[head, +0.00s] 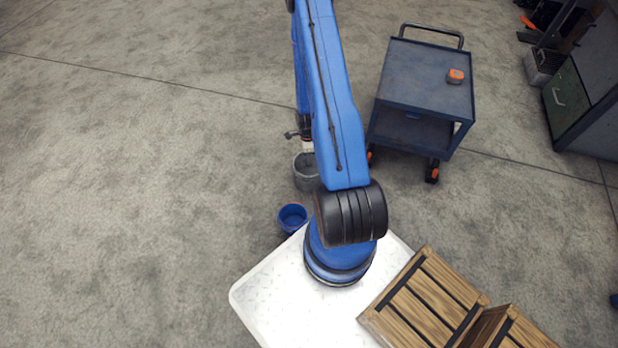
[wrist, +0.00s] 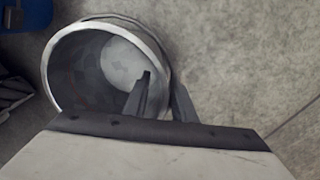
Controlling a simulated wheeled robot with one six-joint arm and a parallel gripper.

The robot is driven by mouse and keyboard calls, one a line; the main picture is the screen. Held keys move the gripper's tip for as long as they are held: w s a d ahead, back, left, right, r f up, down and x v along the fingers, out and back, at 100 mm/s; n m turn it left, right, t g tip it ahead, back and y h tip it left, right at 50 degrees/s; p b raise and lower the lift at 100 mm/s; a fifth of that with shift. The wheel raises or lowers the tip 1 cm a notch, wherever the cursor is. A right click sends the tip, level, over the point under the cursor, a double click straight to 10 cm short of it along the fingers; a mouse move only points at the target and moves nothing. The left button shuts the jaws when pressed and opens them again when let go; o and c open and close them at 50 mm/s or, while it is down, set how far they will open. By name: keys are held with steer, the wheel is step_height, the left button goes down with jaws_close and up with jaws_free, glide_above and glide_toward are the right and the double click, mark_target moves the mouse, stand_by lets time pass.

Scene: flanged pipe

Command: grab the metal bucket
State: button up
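The metal bucket (head: 304,181) is grey and stands on the concrete floor, partly hidden behind my blue arm in the head view. In the wrist view the bucket (wrist: 75,75) shows from above with its mouth open and a pale round bottom. My gripper (wrist: 162,82) is at its rim, at the lower right of the mouth. One finger is inside the bucket and the other is outside, with the wall between them. The fingers look spread apart; contact with the wall cannot be made out. In the head view my gripper (head: 306,149) is small and partly hidden.
A blue bucket (head: 292,216) stands close to the metal one, near my white base. A blue cart (head: 425,80) with an orange item (head: 455,76) on top stands right of my arm. Wooden crates (head: 430,300) are at the lower right. The floor on the left is clear.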

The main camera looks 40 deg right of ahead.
mark_target(309, 172)
steer(key=shift+f, duration=1.45)
jaws_close()
steer(key=shift+r, duration=0.1)
